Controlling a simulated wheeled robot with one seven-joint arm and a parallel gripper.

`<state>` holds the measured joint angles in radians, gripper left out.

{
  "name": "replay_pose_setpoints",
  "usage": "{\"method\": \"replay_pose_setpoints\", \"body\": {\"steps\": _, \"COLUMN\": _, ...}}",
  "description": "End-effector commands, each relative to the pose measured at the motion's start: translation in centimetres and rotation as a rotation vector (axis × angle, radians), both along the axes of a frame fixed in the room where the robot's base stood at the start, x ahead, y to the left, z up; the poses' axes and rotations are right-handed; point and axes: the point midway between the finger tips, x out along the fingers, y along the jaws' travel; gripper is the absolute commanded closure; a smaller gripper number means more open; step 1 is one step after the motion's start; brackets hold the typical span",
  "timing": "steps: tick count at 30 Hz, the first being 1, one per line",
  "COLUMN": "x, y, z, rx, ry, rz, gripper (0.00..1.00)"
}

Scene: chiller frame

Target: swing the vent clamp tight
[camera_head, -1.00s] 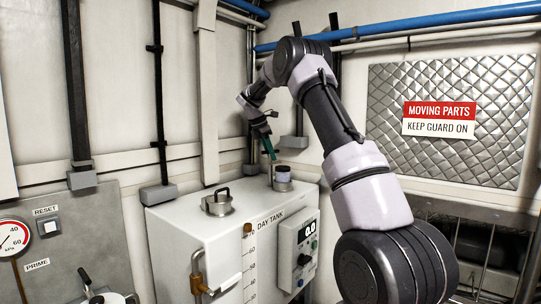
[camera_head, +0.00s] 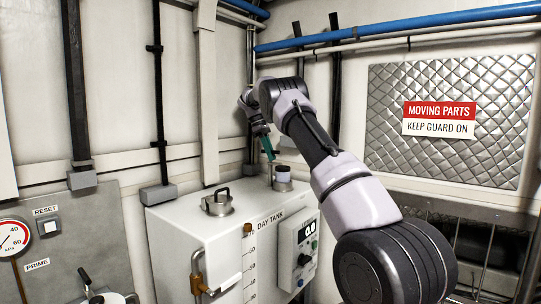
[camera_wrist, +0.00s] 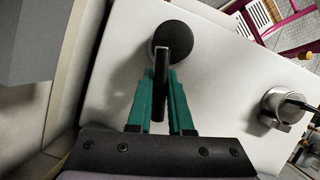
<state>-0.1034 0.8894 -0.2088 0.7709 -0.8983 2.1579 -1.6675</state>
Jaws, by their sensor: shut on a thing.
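The vent (camera_head: 283,175) is a short upright fitting on the back corner of the day tank top (camera_head: 180,222). In the wrist view a round black part (camera_wrist: 175,36) shows from above, with a dark clamp lever (camera_wrist: 159,100) running from it toward my gripper. My gripper (camera_wrist: 161,78) has teal fingers on either side of the lever and is shut on it. In the head view my gripper (camera_head: 268,149) is just above and beside the vent. The clamp's fastening is too small and hidden to make out.
A metal filler cap with a handle (camera_head: 217,202) stands nearer on the tank top. It also shows in the wrist view (camera_wrist: 285,106). A control box (camera_head: 303,253) is on the tank's right side. Walls and upright pipes stand close behind the vent.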

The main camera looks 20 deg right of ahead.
Motion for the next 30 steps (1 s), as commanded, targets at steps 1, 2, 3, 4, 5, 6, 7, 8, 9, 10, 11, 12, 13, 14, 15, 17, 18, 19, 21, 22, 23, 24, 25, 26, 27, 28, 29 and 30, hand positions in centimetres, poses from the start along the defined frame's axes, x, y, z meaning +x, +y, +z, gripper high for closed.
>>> {"method": "replay_pose_setpoints", "body": {"steps": 1, "x": 0.15, "y": -0.13, "z": 0.20, "rx": -0.004, "ry": -0.007, "rz": -0.045, "gripper": 1.00}}
{"method": "replay_pose_setpoints", "body": {"steps": 2, "x": 0.14, "y": -0.14, "z": 0.15, "rx": -0.003, "ry": -0.006, "rz": -0.073, "gripper": 1.00}}
{"method": "replay_pose_setpoints", "body": {"steps": 3, "x": 0.14, "y": -0.16, "z": 0.16, "rx": -0.003, "ry": -0.006, "rz": -0.110, "gripper": 1.00}}
{"method": "replay_pose_setpoints", "body": {"steps": 4, "x": 0.13, "y": -0.20, "z": 0.19, "rx": -0.004, "ry": -0.007, "rz": -0.137, "gripper": 1.00}}
{"method": "replay_pose_setpoints", "body": {"steps": 5, "x": 0.13, "y": -0.20, "z": 0.20, "rx": -0.004, "ry": -0.007, "rz": -0.166, "gripper": 1.00}}
{"method": "replay_pose_setpoints", "body": {"steps": 6, "x": 0.12, "y": -0.20, "z": 0.15, "rx": -0.003, "ry": -0.007, "rz": -0.200, "gripper": 1.00}}
{"method": "replay_pose_setpoints", "body": {"steps": 7, "x": 0.11, "y": -0.17, "z": 0.18, "rx": -0.002, "ry": -0.007, "rz": -0.226, "gripper": 1.00}}
{"method": "replay_pose_setpoints", "body": {"steps": 8, "x": 0.10, "y": -0.17, "z": 0.18, "rx": -0.002, "ry": -0.006, "rz": -0.250, "gripper": 1.00}}
{"method": "replay_pose_setpoints", "body": {"steps": 9, "x": 0.11, "y": -0.18, "z": 0.21, "rx": -0.003, "ry": -0.007, "rz": -0.282, "gripper": 1.00}}
{"method": "replay_pose_setpoints", "body": {"steps": 10, "x": 0.08, "y": -0.18, "z": 0.17, "rx": -0.003, "ry": -0.007, "rz": -0.305, "gripper": 1.00}}
{"method": "replay_pose_setpoints", "body": {"steps": 11, "x": 0.08, "y": -0.18, "z": 0.17, "rx": -0.003, "ry": -0.006, "rz": -0.327, "gripper": 1.00}}
{"method": "replay_pose_setpoints", "body": {"steps": 12, "x": 0.08, "y": -0.18, "z": 0.20, "rx": -0.003, "ry": -0.007, "rz": -0.354, "gripper": 1.00}}
{"method": "replay_pose_setpoints", "body": {"steps": 13, "x": 0.06, "y": -0.16, "z": 0.21, "rx": -0.002, "ry": -0.006, "rz": -0.374, "gripper": 1.00}}
{"method": "replay_pose_setpoints", "body": {"steps": 14, "x": 0.07, "y": -0.15, "z": 0.21, "rx": -0.002, "ry": -0.006, "rz": -0.393, "gripper": 1.00}}
{"method": "replay_pose_setpoints", "body": {"steps": 15, "x": 0.05, "y": -0.17, "z": 0.19, "rx": -0.002, "ry": -0.006, "rz": -0.416, "gripper": 1.00}}
{"method": "replay_pose_setpoints", "body": {"steps": 17, "x": 0.04, "y": -0.20, "z": 0.16, "rx": -0.003, "ry": -0.006, "rz": -0.449, "gripper": 1.00}}
{"method": "replay_pose_setpoints", "body": {"steps": 18, "x": 0.03, "y": -0.20, "z": 0.18, "rx": -0.003, "ry": -0.006, "rz": -0.467, "gripper": 1.00}}
{"method": "replay_pose_setpoints", "body": {"steps": 19, "x": 0.02, "y": -0.21, "z": 0.19, "rx": -0.002, "ry": -0.006, "rz": -0.479, "gripper": 1.00}}
{"method": "replay_pose_setpoints", "body": {"steps": 21, "x": 0.00, "y": -0.20, "z": 0.18, "rx": -0.002, "ry": -0.005, "rz": -0.505, "gripper": 1.00}}
{"method": "replay_pose_setpoints", "body": {"steps": 22, "x": -0.01, "y": -0.21, "z": 0.19, "rx": -0.002, "ry": -0.006, "rz": -0.513, "gripper": 1.00}}
{"method": "replay_pose_setpoints", "body": {"steps": 23, "x": 0.00, "y": -0.20, "z": 0.20, "rx": -0.002, "ry": -0.006, "rz": -0.520, "gripper": 1.00}}
{"method": "replay_pose_setpoints", "body": {"steps": 24, "x": -0.01, "y": -0.18, "z": 0.19, "rx": -0.002, "ry": -0.005, "rz": -0.530, "gripper": 1.00}}
{"method": "replay_pose_setpoints", "body": {"steps": 25, "x": -0.02, "y": -0.19, "z": 0.18, "rx": -0.002, "ry": -0.005, "rz": -0.536, "gripper": 1.00}}
{"method": "replay_pose_setpoints", "body": {"steps": 26, "x": -0.02, "y": -0.19, "z": 0.17, "rx": -0.003, "ry": -0.004, "rz": -0.540, "gripper": 1.00}}
{"method": "replay_pose_setpoints", "body": {"steps": 27, "x": -0.01, "y": -0.20, "z": 0.16, "rx": -0.003, "ry": -0.005, "rz": -0.546, "gripper": 1.00}}
{"method": "replay_pose_setpoints", "body": {"steps": 28, "x": -0.02, "y": -0.21, "z": 0.15, "rx": -0.003, "ry": -0.005, "rz": -0.549, "gripper": 1.00}}
{"method": "replay_pose_setpoints", "body": {"steps": 29, "x": -0.03, "y": -0.20, "z": 0.15, "rx": -0.004, "ry": -0.004, "rz": -0.551, "gripper": 1.00}}
{"method": "replay_pose_setpoints", "body": {"steps": 30, "x": -0.03, "y": -0.20, "z": 0.14, "rx": -0.004, "ry": -0.004, "rz": -0.553, "gripper": 1.00}}
